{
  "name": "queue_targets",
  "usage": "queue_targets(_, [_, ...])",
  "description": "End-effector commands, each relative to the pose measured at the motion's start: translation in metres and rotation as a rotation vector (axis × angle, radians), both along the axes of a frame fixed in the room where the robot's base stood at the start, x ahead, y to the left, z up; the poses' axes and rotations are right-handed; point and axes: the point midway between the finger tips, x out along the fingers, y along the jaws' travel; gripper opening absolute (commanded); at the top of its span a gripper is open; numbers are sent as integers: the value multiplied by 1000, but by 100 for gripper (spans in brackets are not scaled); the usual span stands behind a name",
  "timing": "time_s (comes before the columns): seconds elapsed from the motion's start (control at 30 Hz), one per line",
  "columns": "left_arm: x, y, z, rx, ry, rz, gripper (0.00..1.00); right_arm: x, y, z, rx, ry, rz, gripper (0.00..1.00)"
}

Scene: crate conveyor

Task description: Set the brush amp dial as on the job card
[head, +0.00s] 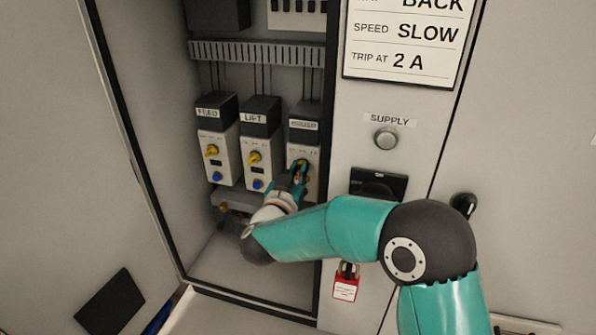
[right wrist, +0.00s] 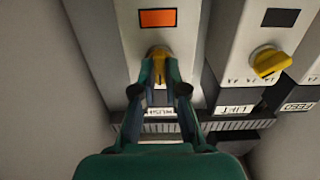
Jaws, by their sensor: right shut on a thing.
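The brush unit (head: 304,135) is the rightmost of three white and black units in the open cabinet. My right gripper (head: 299,168) reaches its front and hides most of its dial in the head view. In the right wrist view, which is upside down, my right gripper (right wrist: 159,82) is shut on the yellow brush dial (right wrist: 158,56). The scale marks around the dial are hidden, so I cannot read its setting. An orange window (right wrist: 158,18) shows on this unit. The job card (head: 405,40) reads "BACK", "SPEED SLOW" and "TRIP AT 2 A"; its top is cut off. My left gripper is not in view.
The lift unit (head: 257,145) and feed unit (head: 216,140) stand left of the brush unit, with yellow dials and blue buttons. Right of the cabinet opening are the supply button (head: 386,138), a black switch (head: 377,186) and a red padlock (head: 345,286).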

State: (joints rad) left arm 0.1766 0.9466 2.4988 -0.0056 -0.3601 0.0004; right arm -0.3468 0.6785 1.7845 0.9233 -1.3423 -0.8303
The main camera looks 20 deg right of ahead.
Motion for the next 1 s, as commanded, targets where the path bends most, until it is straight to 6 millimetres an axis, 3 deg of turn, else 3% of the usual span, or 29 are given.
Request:
queue_targets(0.1, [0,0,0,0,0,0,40,0,1,-2,1,4,3,0])
queue_targets(0.13, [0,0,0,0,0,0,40,0,1,-2,1,4,3,13])
queue_targets(0.3, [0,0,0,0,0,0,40,0,1,-2,1,3,3,36])
queue_targets(0.67, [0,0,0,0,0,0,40,-3,3,0,1,-1,3,36])
queue_targets(1.0, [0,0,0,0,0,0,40,-47,34,0,1,0,7,36])
